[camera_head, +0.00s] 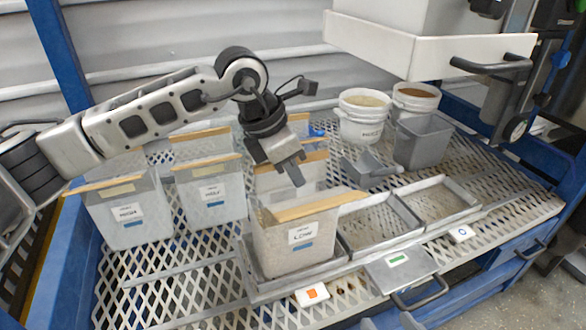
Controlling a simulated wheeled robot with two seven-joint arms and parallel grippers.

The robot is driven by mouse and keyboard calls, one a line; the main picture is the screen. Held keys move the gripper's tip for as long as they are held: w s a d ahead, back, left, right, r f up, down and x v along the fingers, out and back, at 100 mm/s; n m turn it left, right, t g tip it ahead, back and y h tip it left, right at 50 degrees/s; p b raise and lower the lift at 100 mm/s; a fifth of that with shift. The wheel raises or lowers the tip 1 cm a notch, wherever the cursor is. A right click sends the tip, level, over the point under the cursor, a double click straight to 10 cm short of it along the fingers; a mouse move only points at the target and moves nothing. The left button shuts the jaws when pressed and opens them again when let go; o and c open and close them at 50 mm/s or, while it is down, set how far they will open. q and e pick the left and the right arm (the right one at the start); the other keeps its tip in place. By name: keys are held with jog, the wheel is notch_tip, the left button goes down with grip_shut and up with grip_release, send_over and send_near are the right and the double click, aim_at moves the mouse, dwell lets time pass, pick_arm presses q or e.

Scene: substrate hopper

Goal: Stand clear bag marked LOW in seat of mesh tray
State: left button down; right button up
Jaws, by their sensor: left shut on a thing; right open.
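The clear bag marked LOW (291,254) is filled with pale material and has a wooden strip along its top. It stands roughly upright in the left seat of the mesh tray (257,291); its full base contact is hidden. The tray's other two seats, middle and right, look empty. My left gripper (296,177) comes down from above and is shut at the bag's upper back edge; the exact grip on the bag is partly hidden. My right gripper is not in view.
Similar bags (126,222) (212,203) stand at the left, with others behind. A grey scoop (370,170), grey bin (424,146) and white buckets (360,125) stand behind the tray. The white hopper (420,57) overhangs at upper right. Mesh is free at front left.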

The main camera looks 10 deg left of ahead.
pick_arm(q)
jog(key=c, duration=1.5)
grip_release()
jog(key=shift+f, duration=0.25)
